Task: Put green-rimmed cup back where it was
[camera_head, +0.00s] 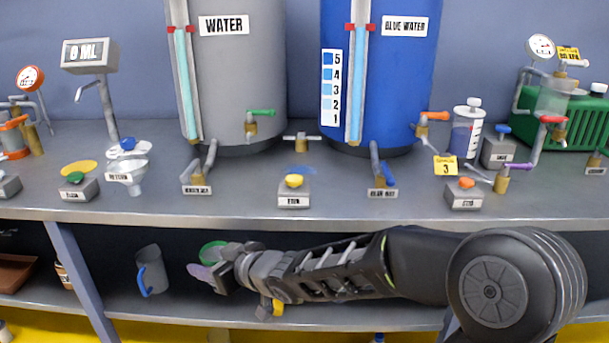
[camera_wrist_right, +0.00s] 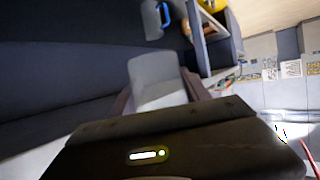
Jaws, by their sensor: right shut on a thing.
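The green-rimmed cup (camera_head: 211,247) is in the lower shelf space, and its green rim shows above my right gripper (camera_head: 209,268) in the head view. Most of its body is hidden there by the gripper. In the right wrist view, a pale grey cup body (camera_wrist_right: 155,72) sits between the two fingers of the right gripper (camera_wrist_right: 160,92), which is shut on it. The rim looks roughly upright. I cannot tell whether the cup's base touches the shelf (camera_head: 185,310). My left gripper is not in view.
A grey cup with a blue handle (camera_head: 151,271) stands on the shelf just left of my gripper. A shelf post (camera_head: 82,280) is further left. The counter edge (camera_head: 330,218) runs close above my right arm. A yellow-and-grey item (camera_head: 271,304) shows below the arm.

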